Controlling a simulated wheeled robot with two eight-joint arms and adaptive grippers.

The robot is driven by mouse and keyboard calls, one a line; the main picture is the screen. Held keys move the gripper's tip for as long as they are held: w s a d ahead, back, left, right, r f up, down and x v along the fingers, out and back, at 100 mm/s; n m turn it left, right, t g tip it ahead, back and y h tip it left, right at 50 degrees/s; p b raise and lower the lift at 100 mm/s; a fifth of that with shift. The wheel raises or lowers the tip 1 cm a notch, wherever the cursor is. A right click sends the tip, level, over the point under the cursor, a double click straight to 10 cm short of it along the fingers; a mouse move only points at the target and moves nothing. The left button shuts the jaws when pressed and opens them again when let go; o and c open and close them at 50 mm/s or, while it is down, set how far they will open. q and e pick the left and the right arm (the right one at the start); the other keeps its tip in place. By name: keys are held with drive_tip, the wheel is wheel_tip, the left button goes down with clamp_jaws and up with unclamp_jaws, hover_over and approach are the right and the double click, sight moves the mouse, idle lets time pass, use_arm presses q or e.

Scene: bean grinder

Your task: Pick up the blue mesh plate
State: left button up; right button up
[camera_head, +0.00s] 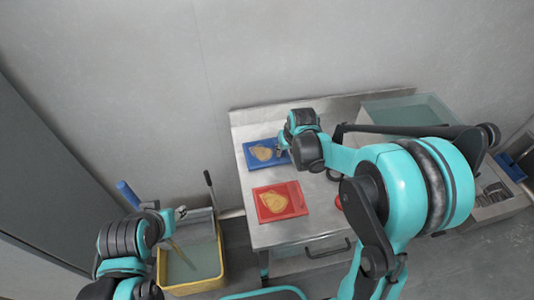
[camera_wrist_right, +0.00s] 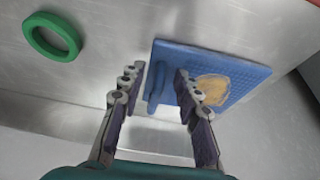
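The blue mesh plate (camera_head: 268,166) lies on the metal table, with a tan patch on its top. It also shows in the right wrist view (camera_wrist_right: 240,70), with a raised blue grip (camera_wrist_right: 155,88) along its near edge. My right gripper (camera_head: 282,146) is over the plate's right edge. In the right wrist view its fingers (camera_wrist_right: 160,72) are apart, with the blue grip in the gap between them; I cannot tell whether they touch it. My left gripper (camera_head: 180,212) is far off to the left, above the yellow bin; its fingers are too small to read.
A red plate (camera_head: 297,203) with a tan patch lies on the table (camera_head: 285,236) in front of the blue plate. A green ring (camera_wrist_right: 33,38) lies nearby. A yellow bin (camera_head: 190,287) stands left of the table, and a sink (camera_head: 410,104) is at the right.

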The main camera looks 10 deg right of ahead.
clamp_jaws()
